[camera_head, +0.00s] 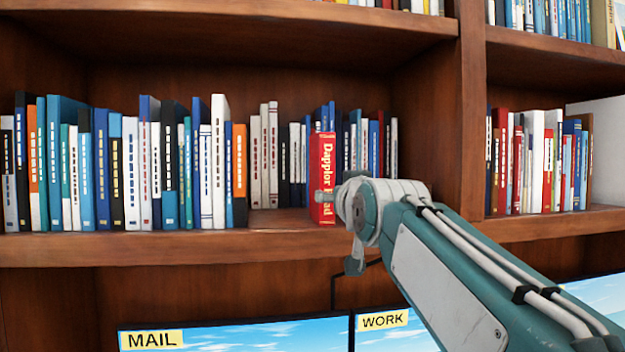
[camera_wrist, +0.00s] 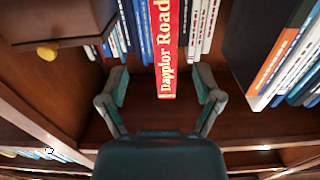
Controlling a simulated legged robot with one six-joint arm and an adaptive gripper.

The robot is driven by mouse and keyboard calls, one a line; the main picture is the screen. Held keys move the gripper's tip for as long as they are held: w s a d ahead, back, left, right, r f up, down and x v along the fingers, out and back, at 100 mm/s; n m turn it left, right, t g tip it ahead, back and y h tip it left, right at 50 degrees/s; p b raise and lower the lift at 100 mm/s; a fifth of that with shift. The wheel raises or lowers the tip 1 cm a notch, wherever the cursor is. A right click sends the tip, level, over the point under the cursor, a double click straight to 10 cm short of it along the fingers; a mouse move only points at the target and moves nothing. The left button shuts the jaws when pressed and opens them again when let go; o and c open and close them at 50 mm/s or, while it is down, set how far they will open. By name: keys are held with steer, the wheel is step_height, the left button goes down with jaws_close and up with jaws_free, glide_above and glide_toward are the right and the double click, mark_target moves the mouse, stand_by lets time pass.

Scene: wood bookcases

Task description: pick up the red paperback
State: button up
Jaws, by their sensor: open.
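The red paperback (camera_head: 324,180) stands upright on the middle shelf, its spine facing out with yellow lettering. It juts forward of the row behind it. In the wrist view the red paperback (camera_wrist: 167,50) shows its spine between and just beyond my gripper's fingers. My gripper (camera_wrist: 161,90) is open, with one finger on each side of the book and a visible gap to both. In the head view my arm's wrist covers the right part of the book's lower area, and the fingers are mostly hidden.
A row of books (camera_head: 130,170) fills the shelf to the left, ending at an orange-spined book (camera_head: 239,160). Bare shelf (camera_head: 275,220) lies left of the red paperback. A vertical divider (camera_head: 468,120) stands to the right. Below are screens labelled MAIL (camera_head: 152,339) and WORK (camera_head: 384,320).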

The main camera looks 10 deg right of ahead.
mark_target(325, 189)
steer(key=w, duration=0.4)
steer(key=w+a, duration=0.1)
steer(key=shift+w+r, duration=0.15)
steer(key=shift+w, duration=0.25)
steer(key=w, duration=0.4)
steer(key=shift+w+d+r, duration=0.25)
steer(key=shift+w+r, duration=0.05)
steer(key=shift+r, duration=0.1)
steer(key=shift+w+a, duration=0.1)
steer(key=shift+w, duration=0.2)
steer(key=shift+a, duration=0.1)
jaws_close()
